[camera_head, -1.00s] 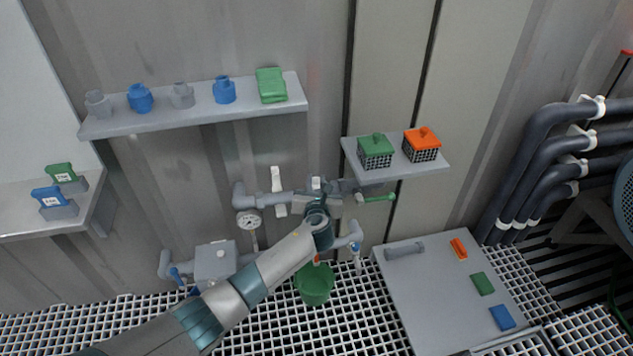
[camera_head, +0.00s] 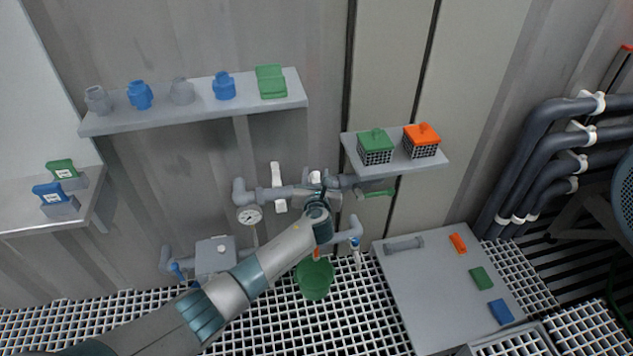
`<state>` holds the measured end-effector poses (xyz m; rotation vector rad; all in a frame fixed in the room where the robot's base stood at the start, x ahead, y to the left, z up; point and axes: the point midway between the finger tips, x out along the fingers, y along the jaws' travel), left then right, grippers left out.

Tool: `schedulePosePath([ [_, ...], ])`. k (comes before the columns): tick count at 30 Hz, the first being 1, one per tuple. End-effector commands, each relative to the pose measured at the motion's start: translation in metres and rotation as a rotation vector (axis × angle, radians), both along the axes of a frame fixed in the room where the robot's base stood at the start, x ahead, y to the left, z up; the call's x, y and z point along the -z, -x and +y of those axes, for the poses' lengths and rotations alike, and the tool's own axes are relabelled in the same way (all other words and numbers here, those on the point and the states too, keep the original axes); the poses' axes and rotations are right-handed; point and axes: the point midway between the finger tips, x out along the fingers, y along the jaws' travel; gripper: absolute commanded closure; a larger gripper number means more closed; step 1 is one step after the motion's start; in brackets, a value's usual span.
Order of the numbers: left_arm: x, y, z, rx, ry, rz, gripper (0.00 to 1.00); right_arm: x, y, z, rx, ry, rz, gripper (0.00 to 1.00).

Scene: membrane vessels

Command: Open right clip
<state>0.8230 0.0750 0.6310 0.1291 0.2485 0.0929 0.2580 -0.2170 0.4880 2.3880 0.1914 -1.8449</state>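A grey pipe (camera_head: 262,194) runs across the wall in the middle of the view. A white left clip (camera_head: 277,180) sits upright on it. The white right clip (camera_head: 315,178) is partly visible just above my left gripper (camera_head: 319,193). My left arm comes in from the lower left and its wrist covers the front of the pipe there. The fingers are small and mostly hidden at the right clip, so I cannot tell whether they are open, shut or touching it. A green handle (camera_head: 376,194) lies to the right on the pipe. My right gripper is not in view.
A gauge (camera_head: 250,214) hangs left of my arm. A green bucket (camera_head: 314,279) stands on the grating below. A shelf (camera_head: 352,150) with two lidded baskets is at upper right, close above the pipe. A grey table (camera_head: 402,285) stands at lower right.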

Motion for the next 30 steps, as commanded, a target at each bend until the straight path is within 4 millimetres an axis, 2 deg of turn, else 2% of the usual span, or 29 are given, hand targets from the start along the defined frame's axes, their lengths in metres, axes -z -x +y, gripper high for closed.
schedulePosePath([
  [7, -0.003, 0.012, -0.001, 0.001, 0.000, 0.001, 0.63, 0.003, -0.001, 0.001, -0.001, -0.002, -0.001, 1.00],
  [11, -0.007, 0.027, -0.002, 0.000, 0.000, 0.002, 0.63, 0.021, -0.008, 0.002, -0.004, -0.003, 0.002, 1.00],
  [24, -0.027, 0.106, -0.012, 0.002, 0.003, 0.001, 0.63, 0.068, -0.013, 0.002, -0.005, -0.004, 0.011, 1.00],
  [30, -0.035, 0.141, -0.016, 0.002, 0.001, 0.000, 0.63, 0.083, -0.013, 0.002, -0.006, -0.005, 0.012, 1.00],
])
